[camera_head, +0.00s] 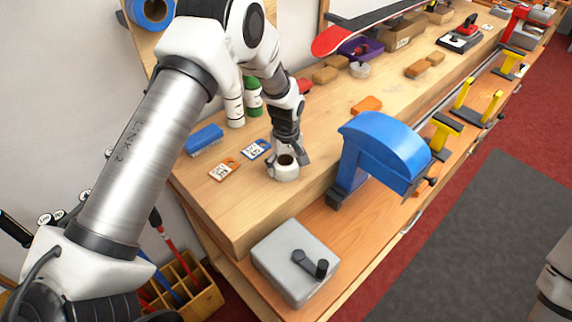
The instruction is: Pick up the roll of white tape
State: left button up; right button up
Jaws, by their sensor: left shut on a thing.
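The roll of white tape (284,173) is near the front edge of the wooden bench, with its dark round core facing up. My left gripper (290,158) reaches down over it from above and is shut on its rim. I cannot tell whether the roll touches the bench top or is held just above it. My right gripper is out of view.
A blue curved device (383,150) stands close on the right. A grey box with a crank (294,262) sits on the lower ledge.

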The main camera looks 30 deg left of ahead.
aim_at(288, 157)
pick_arm(q)
jog(key=shift+r+p, duration=0.3)
jog(key=shift+r, duration=0.1)
jog(key=r, duration=0.1)
jog(key=r+p, duration=0.2)
jog(key=shift+s+d, duration=0.1)
jog(key=shift+d, duration=0.15)
jog(key=s+d+r+p, duration=0.1)
jog(key=s+d+p, duration=0.4)
jog(key=d, duration=0.8)
jog(key=s, duration=0.3)
jog(key=shift+s, duration=0.15)
